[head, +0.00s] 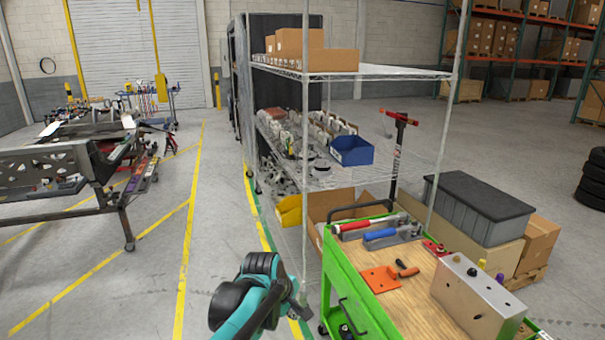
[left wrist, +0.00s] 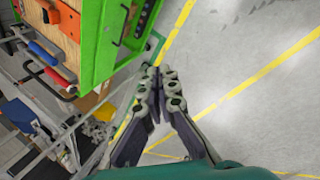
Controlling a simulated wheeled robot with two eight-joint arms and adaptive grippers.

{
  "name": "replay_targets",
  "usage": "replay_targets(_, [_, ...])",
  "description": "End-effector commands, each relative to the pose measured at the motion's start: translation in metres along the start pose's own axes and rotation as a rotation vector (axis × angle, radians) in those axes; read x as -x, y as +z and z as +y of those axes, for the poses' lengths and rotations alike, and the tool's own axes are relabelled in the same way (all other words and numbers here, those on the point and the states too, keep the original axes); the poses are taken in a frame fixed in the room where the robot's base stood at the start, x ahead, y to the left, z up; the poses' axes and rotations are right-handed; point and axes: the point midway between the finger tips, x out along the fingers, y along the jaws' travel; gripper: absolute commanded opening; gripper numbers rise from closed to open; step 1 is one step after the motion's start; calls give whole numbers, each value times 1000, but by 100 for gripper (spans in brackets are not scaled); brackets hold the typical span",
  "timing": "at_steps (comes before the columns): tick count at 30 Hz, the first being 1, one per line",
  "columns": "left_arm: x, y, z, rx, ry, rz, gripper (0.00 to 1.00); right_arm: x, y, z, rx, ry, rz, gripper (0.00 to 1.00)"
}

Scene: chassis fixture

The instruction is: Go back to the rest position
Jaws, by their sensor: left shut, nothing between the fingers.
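My left gripper (head: 300,303) shows at the bottom middle of the head view, on a teal and black arm. It is beside the left side of the green cart (head: 345,283), over the floor. In the left wrist view the two grey fingers (left wrist: 160,88) meet at their tips, with nothing between them. The floor with yellow lines lies behind them. My right gripper is not in view.
The cart's wooden top holds a metal block (head: 478,298), an orange plate (head: 380,279) and red and blue handled tools. A wire shelf (head: 370,72) stands behind it. A chassis fixture (head: 70,160) stands at left. The marked floor (head: 150,270) between is clear.

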Motion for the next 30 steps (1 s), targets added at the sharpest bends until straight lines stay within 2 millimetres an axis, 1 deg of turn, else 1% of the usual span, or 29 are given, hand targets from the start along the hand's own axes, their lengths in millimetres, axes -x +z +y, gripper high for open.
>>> replay_targets(1, [19,-6,-20,-70,9,23,0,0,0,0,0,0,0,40])
replay_targets(2, [29,-8,-30,-121,14,38,0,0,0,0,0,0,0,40])
replay_targets(3, [41,-12,-45,-190,18,59,0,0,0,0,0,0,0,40])
replay_targets(5, [58,-16,-67,-292,23,89,0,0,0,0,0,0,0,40])
replay_targets(6, [67,-18,-84,-360,23,111,0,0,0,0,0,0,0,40])
replay_targets(8, [80,-20,-108,-463,21,144,0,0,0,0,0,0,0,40])
replay_targets(9, [87,-21,-124,-531,17,165,0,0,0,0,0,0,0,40])
replay_targets(11, [95,-22,-149,-634,7,199,0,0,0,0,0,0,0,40])
replay_targets(12, [99,-22,-166,-699,-1,219,0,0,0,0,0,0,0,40])
replay_targets(15, [104,-22,-202,-849,-26,266,0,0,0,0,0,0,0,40])
replay_targets(18, [105,-21,-229,-966,-50,301,0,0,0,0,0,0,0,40])
replay_targets(21, [104,-20,-245,-1044,-70,322,0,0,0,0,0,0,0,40])
replay_targets(23, [104,-20,-251,-1071,-77,329,0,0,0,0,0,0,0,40])
replay_targets(30, [104,-20,-253,-1084,-80,333,0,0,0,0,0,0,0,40])
